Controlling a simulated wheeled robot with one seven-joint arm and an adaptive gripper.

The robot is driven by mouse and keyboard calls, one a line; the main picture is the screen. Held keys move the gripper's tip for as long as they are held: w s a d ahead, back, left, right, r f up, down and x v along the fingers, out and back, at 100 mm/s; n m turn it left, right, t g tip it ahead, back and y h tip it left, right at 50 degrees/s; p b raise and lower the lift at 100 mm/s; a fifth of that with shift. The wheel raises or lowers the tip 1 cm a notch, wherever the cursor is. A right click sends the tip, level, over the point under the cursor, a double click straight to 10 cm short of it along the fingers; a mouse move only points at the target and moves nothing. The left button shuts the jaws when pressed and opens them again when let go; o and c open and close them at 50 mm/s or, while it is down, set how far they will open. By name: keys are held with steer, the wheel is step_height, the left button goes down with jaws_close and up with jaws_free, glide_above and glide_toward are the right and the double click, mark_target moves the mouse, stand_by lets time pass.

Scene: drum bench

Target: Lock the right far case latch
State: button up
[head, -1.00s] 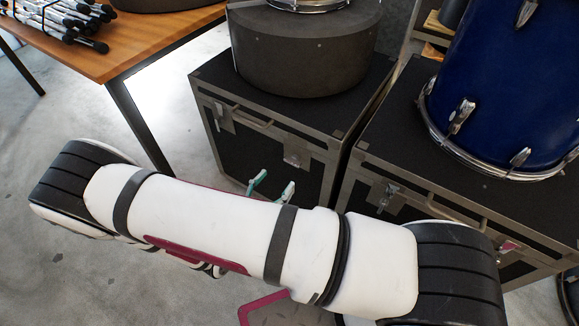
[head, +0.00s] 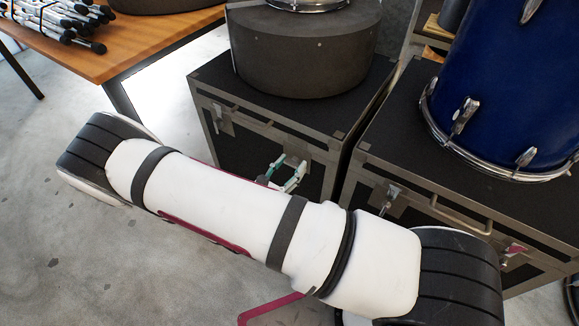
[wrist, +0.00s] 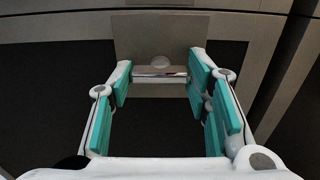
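The far case (head: 235,138) is black with metal edges. Its right latch, a metal plate with a bright bar (wrist: 160,72), is in the upper middle of the wrist view. In the head view my gripper (head: 285,173) is at that latch and mostly covers it. In the wrist view my gripper (wrist: 160,80) is open, with one teal-padded finger at each end of the bar. The fingertips are very close to the bar; I cannot tell whether they touch it. Whether the latch is locked is not clear. The far case's left latch (head: 222,120) is near its left edge.
A round dark drum case (head: 305,60) stands on the far case. The nearer case (head: 410,145) on the right carries a blue drum (head: 490,70) and has a latch (head: 391,195) and a reddish latch (head: 514,250). A wooden table (head: 120,55) with drumsticks stands left.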

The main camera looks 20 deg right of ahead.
steer(key=c, duration=0.3)
steer(key=shift+c, duration=0.2)
steer(key=shift+n+p, duration=2.65)
steer(key=shift+n, duration=6.25)
steer(key=o, duration=1.2)
steer(key=shift+c, duration=0.2)
